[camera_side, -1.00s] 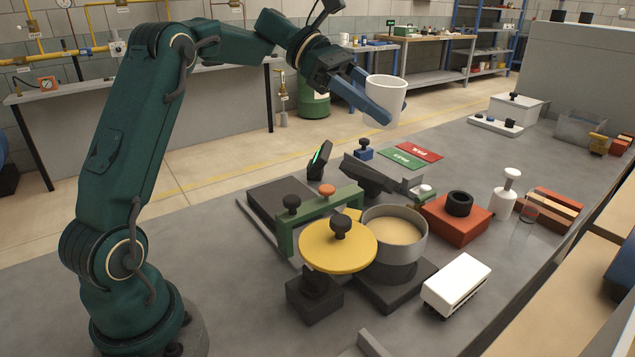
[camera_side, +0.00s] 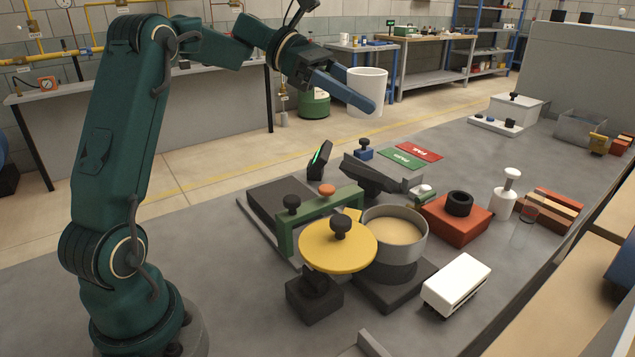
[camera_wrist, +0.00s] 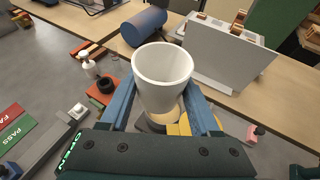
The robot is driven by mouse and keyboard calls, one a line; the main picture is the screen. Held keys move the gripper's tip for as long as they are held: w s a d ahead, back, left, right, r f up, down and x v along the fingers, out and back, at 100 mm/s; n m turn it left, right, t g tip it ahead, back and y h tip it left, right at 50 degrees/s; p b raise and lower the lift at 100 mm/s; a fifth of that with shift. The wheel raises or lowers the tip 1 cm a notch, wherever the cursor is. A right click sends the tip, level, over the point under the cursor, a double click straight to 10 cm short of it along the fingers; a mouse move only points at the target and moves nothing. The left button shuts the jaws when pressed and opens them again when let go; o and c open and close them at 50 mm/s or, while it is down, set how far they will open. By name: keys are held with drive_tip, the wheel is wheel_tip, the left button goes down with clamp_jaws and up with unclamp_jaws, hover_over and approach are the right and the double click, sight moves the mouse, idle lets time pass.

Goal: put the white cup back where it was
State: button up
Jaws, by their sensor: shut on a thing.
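The white cup (camera_side: 366,92) is upright in my gripper (camera_side: 356,97), held high above the far side of the grey table in the side view. The blue fingers are shut on its sides. In the wrist view the cup (camera_wrist: 163,78) stands between the two fingers of my gripper (camera_wrist: 163,98), its open rim towards the camera. The inside looks empty. The cup hides part of what lies below it in the wrist view.
Below are a round pan of pale material (camera_side: 394,230), a yellow disc (camera_side: 338,247), a green bridge frame (camera_side: 322,218) and a red block with a black ring (camera_side: 456,220). Green and red mats (camera_side: 411,154) lie behind. The table's front left (camera_side: 245,320) is clear.

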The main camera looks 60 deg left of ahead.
drive_tip(key=s+d+f, duration=0.3)
drive_tip(key=s+f, duration=0.8)
drive_tip(key=s, duration=0.3)
drive_tip(key=s+a+f+m+g+y, duration=0.4)
drive_tip(key=s+m+g, duration=0.3)
drive_tip(key=m+g, duration=0.3)
drive_tip(key=s+a+f+m+g+y, duration=0.3)
drive_tip(key=s+f+m+g, duration=0.25)
drive_tip(key=m+g, duration=0.4)
drive_tip(key=m+t+y, duration=1.8)
drive_tip(key=m, duration=0.9)
hover_over(248, 259)
drive_tip(key=shift+n, duration=0.25)
drive_tip(key=shift+f, duration=3.65)
